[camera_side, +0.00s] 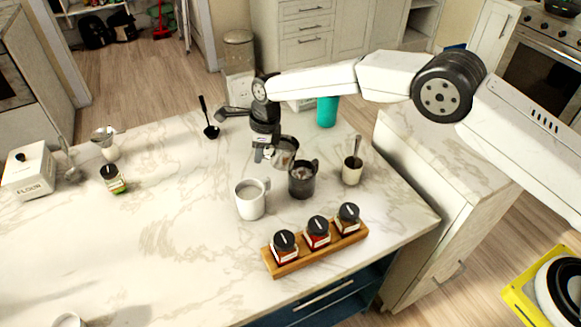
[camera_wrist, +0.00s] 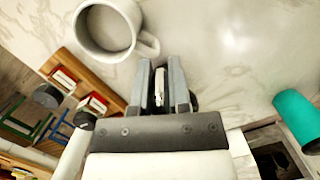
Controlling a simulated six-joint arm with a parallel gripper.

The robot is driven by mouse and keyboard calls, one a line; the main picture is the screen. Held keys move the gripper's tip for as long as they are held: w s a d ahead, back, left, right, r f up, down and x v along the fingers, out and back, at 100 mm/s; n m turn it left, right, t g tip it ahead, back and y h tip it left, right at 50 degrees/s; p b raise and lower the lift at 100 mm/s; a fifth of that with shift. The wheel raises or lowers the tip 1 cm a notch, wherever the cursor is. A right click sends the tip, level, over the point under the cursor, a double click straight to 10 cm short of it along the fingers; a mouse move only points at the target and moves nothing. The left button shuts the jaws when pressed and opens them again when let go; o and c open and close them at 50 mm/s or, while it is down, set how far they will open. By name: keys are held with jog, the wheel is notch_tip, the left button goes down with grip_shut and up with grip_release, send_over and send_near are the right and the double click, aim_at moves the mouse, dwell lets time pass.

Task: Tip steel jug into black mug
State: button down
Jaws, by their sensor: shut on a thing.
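My gripper (camera_side: 262,154) is shut on the steel jug (camera_side: 285,152) at its handle side and holds it above the counter. The jug is tilted, its open mouth turned toward the side camera and the black mug (camera_side: 302,183). The black mug stands upright on the counter, just in front of and below the jug, with something pale and brownish inside. I cannot tell whether anything is flowing between them. In the wrist view my gripper (camera_wrist: 160,88) has a narrow pale piece between its fingers; the jug's body is largely hidden there.
A white mug (camera_side: 250,201) stands left of the black mug and also shows in the wrist view (camera_wrist: 104,52). A cream cup (camera_side: 352,174) with a spoon is to the right. A wooden rack (camera_side: 290,262) of jars is in front; a teal cup (camera_side: 327,111) stands behind.

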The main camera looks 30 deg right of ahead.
aim_at(291, 144)
jog(key=shift+a+r+t+y, duration=0.1)
jog(key=shift+r+t+y, duration=0.4)
jog(key=shift+r+y, duration=0.6)
jog(key=shift+r+t+y, duration=0.35)
jog(key=shift+t+y, duration=0.05)
jog(key=shift+y, duration=0.5)
jog(key=shift+d+r+t+y, duration=0.2)
jog(key=shift+r+t+y, duration=0.1)
jog(key=shift+y, duration=0.2)
jog(key=shift+s+d+r+y, duration=0.1)
jog(key=shift+r+y, duration=0.05)
jog(key=shift+y, duration=0.25)
